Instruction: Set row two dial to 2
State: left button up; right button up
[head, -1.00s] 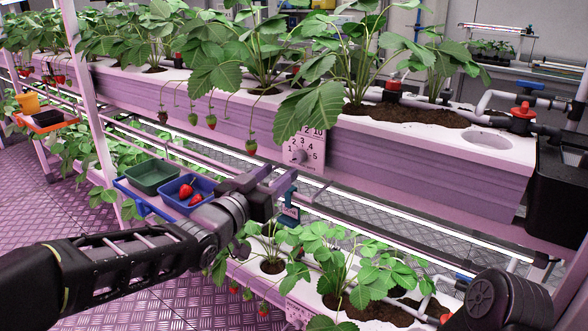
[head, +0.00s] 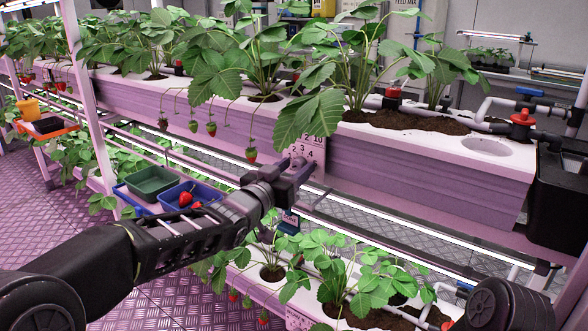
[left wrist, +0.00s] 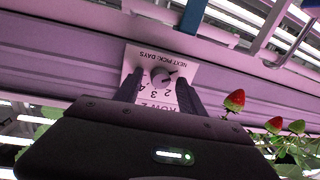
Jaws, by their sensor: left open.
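The row two dial is a grey round knob (left wrist: 160,77) on a white panel marked "NEXT PICK: DAYS" and "ROW 2", upside down in the left wrist view. Its pointer seems to point to the right in that view; the exact number is unclear. In the head view the panel (head: 311,145) shows on the upper planter's front, and my left gripper hides the knob. My left gripper (head: 297,171) is open in front of the panel. In the left wrist view its fingers (left wrist: 158,80) stand either side of the knob; contact cannot be told. My right gripper is out of view.
The long upper planter (head: 420,180) with strawberry plants runs behind the gripper. Ripe berries (left wrist: 234,101) hang beside the gripper in the wrist view. A green tray (head: 150,182) and a blue tray (head: 210,190) with berries stand left. Lower plants (head: 350,275) sit below my arm.

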pick_arm(q)
grip_shut()
dwell(0.4)
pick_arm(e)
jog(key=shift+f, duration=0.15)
pick_arm(q)
jog(key=shift+f+m+b, duration=0.15)
jog(key=shift+m+b, duration=0.45)
jog(key=shift+b, duration=0.25)
jog(key=m+b, duration=0.5)
jog(key=shift+f+m+h+b, duration=0.2)
jog(key=shift+m+h+b, duration=0.1)
jog(key=shift+m+b, duration=0.1)
jog(key=m+b, duration=0.2)
jog(key=m, duration=0.2)
jog(key=shift+m+h+b, duration=0.3)
jog(key=shift+m+h, duration=0.1)
jog(key=m+h+b, duration=0.1)
jog(key=m, duration=0.4)
jog(key=shift+a+r, duration=0.1)
jog(key=shift+r, duration=0.05)
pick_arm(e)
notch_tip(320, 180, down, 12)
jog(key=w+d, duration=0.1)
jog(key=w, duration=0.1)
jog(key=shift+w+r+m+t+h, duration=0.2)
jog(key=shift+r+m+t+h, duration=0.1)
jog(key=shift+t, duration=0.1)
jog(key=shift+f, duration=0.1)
